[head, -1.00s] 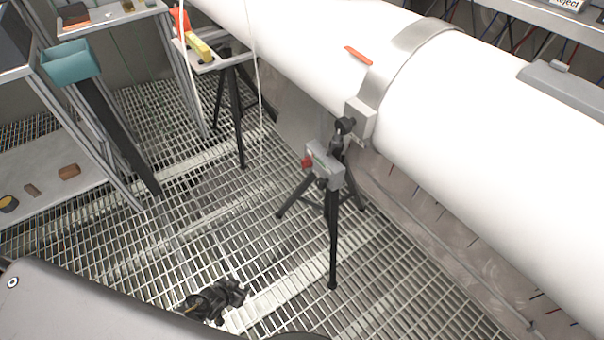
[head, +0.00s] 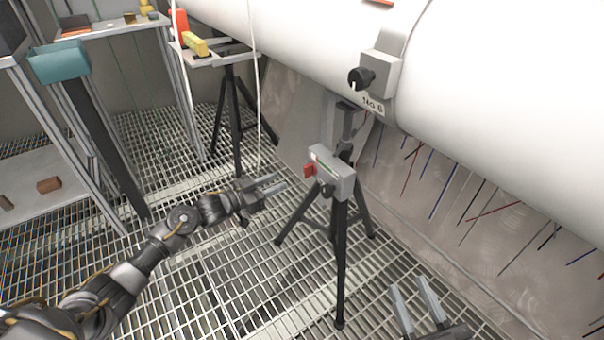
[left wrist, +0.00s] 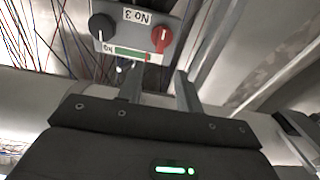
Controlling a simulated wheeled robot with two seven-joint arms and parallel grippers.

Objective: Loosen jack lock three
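The jack is a black tripod with a grey box (head: 333,172) on top, standing under the white pipe in the head view. A red knob (head: 310,170) sits on the box's left side. In the left wrist view the box (left wrist: 128,48) carries a "No 3" label, a black knob (left wrist: 103,26), a red knob (left wrist: 162,39) and a green gauge strip. My left gripper (head: 272,185) is open and empty, left of the box and apart from it; its spread fingers (left wrist: 159,88) point toward the box. My right gripper (head: 418,302) is open and empty at the bottom right.
The white pipe (head: 490,90) runs above, with a clamp block and black knob (head: 360,78) tagged "No 6". Another tripod (head: 232,110) stands behind. Shelving with a teal bin (head: 60,62) is at left. A thin white cord hangs beyond my left gripper. The grating floor is clear.

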